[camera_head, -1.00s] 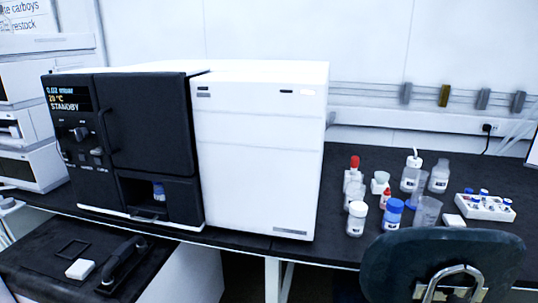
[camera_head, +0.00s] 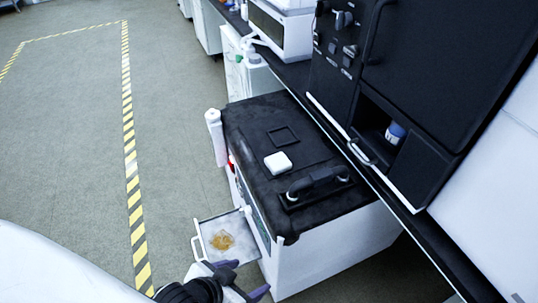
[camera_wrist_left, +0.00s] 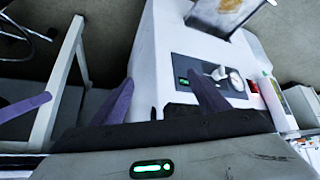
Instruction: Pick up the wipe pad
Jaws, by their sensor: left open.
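The wipe pad (camera_head: 278,162) is a small white rounded block lying flat on the black top of a low white unit (camera_head: 330,245), between a black square frame and a black handle. My left gripper (camera_head: 246,281) is open and empty at the bottom of the head view. It is in front of the unit, apart from the pad. In the left wrist view my left gripper's purple fingers (camera_wrist_left: 165,95) are spread before the unit's front; the pad does not show there. A lone purple finger-like bar (camera_wrist_left: 25,107) there may be my right gripper.
A pulled-out tray (camera_head: 199,239) with an orange-brown stain is close to my left gripper. A black handle (camera_head: 318,182) stands beside the pad. A white bottle (camera_head: 216,136) is at the unit's left side. A tall black instrument (camera_head: 430,70) bounds the right; floor is open at left.

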